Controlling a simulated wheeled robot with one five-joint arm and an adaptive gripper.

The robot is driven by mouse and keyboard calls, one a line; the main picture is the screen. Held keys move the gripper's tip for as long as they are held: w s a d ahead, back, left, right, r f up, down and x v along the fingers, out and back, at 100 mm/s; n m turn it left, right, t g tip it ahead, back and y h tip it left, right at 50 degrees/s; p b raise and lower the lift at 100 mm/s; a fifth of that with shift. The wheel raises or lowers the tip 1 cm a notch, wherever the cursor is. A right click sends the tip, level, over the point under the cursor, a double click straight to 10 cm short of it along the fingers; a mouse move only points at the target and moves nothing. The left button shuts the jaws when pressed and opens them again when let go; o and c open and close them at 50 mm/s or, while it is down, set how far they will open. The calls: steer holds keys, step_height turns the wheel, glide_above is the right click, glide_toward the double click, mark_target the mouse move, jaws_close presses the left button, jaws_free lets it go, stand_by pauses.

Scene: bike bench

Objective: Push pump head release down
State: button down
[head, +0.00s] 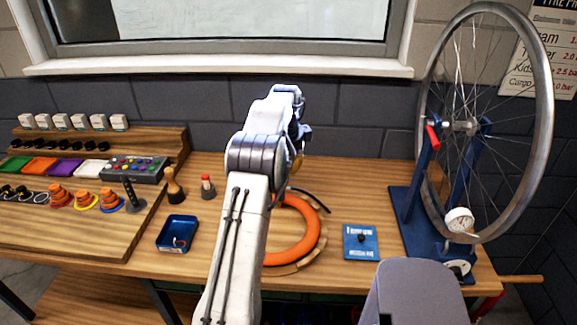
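My arm rises through the middle of the head view, and my gripper (301,131) is at its far end, seen from behind and mostly covered by the arm's own links. Its fingers cannot be made out, so whether it is open or shut does not show. No pump head or release lever can be clearly identified. A short black hose-like piece (316,201) shows just right of the arm on the bench, beside an orange ring (311,232). A small yellowish part (298,166) shows just below the gripper; what it is cannot be told.
On the right, a blue stand (403,215) holds a spoked wheel (547,100), with a red lever (433,138) and a round white gauge (459,220). A blue booklet (361,242) lies nearby. A blue tray (177,233) and wooden-handled tool (174,186) are left.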

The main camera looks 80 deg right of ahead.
steer(key=shift+x, duration=0.9)
steer(key=shift+f+b, duration=0.1)
steer(key=shift+b, duration=0.2)
steer(key=shift+b+x, duration=0.6)
steer(key=shift+x, duration=0.35)
steer(key=shift+a, duration=0.25)
steer(key=d+p+v, duration=0.1)
steer(key=p+v, duration=0.6)
steer(key=p, duration=0.1)
steer(key=shift+d+r, duration=0.25)
steer(key=shift+r, duration=0.35)
